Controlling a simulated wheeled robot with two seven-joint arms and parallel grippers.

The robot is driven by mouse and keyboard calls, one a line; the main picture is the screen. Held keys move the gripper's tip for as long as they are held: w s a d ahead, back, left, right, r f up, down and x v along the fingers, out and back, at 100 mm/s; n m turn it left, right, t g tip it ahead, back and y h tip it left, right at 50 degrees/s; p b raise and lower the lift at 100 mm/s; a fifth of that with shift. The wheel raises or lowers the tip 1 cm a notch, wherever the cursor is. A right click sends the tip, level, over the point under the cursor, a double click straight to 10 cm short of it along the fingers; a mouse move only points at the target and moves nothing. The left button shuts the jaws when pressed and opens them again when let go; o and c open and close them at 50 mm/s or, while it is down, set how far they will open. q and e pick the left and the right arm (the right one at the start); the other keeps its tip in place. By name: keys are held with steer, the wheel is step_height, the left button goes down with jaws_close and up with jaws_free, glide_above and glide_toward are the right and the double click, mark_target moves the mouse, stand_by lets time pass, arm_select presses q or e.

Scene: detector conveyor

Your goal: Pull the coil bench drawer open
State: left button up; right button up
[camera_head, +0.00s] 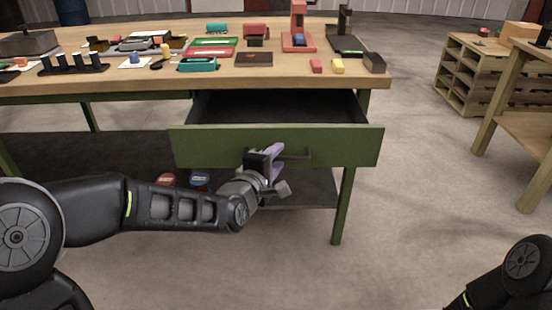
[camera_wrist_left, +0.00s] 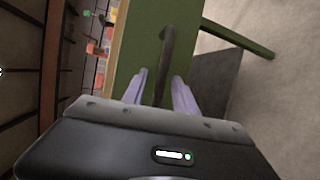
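The coil bench drawer has a green front (camera_head: 345,146) and stands pulled out from under the bench top, with its dark inside (camera_head: 275,107) showing. Its dark bar handle (camera_head: 296,156) is on the middle of the front. My left gripper (camera_head: 274,160) is at the handle's left part. In the left wrist view, the two pale purple fingers (camera_wrist_left: 160,92) stand apart on either side of the handle (camera_wrist_left: 168,50), with slim gaps between. The gripper is open around the bar. My right gripper is out of view; only part of that arm shows at lower right.
The wooden bench top (camera_head: 130,83) carries several parts, trays and small coloured blocks. A lower shelf (camera_head: 100,150) holds a red item (camera_head: 167,179) and a blue item (camera_head: 200,180). Wooden pallets (camera_head: 465,75) stand at right. The floor before the drawer is clear.

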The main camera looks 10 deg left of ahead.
arm_select(q)
steer(key=p+v, duration=0.1)
steer(key=v, duration=0.6)
steer(key=shift+s, duration=0.4)
steer(key=shift+a, duration=0.1)
